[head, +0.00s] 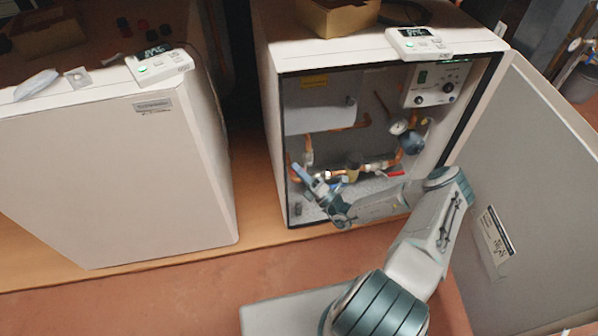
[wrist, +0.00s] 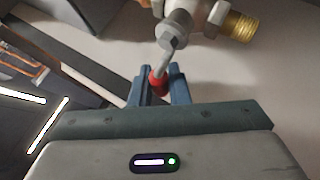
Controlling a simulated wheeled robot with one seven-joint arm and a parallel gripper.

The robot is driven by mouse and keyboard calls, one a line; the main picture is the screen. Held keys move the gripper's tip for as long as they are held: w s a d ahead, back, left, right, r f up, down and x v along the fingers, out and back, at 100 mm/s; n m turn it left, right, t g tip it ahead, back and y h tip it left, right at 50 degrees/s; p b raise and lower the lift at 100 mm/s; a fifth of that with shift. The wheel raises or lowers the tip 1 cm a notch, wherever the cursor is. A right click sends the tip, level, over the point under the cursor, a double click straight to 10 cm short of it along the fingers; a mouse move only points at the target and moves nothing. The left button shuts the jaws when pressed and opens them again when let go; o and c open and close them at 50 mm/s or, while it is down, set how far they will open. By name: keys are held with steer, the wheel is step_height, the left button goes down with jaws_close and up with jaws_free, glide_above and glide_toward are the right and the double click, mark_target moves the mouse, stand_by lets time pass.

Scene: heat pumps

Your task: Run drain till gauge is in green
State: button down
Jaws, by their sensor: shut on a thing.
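The pressure gauge (head: 398,127) is a small round dial on the copper pipework inside the open right cabinet; its needle and green zone are too small to read. My gripper (head: 313,178) reaches into the lower left of this cabinet. In the wrist view my gripper (wrist: 160,88) is shut on a red-tipped lever (wrist: 158,80) of a valve (wrist: 172,42) with a brass threaded outlet (wrist: 238,25). The lever runs up from between the fingers to a grey hex nut. No water shows at the outlet. In the head view my gripper hides this lever.
Another red valve handle (head: 391,174) sits on the pipe to the right of my gripper. A control panel (head: 436,85) is above the gauge. The open door (head: 530,200) stands to the right of my arm. A closed cabinet (head: 110,180) stands at the left.

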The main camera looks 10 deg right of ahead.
steer(key=c, duration=1.4)
jaws_free()
steer(key=shift+s, duration=0.1)
steer(key=p+v, duration=0.1)
steer(key=v, duration=1.2)
steer(key=shift+s+d+f+p, duration=0.2)
steer(key=shift+s+f+p, duration=0.05)
steer(key=shift+s+p, duration=0.1)
steer(key=shift+w, duration=0.1)
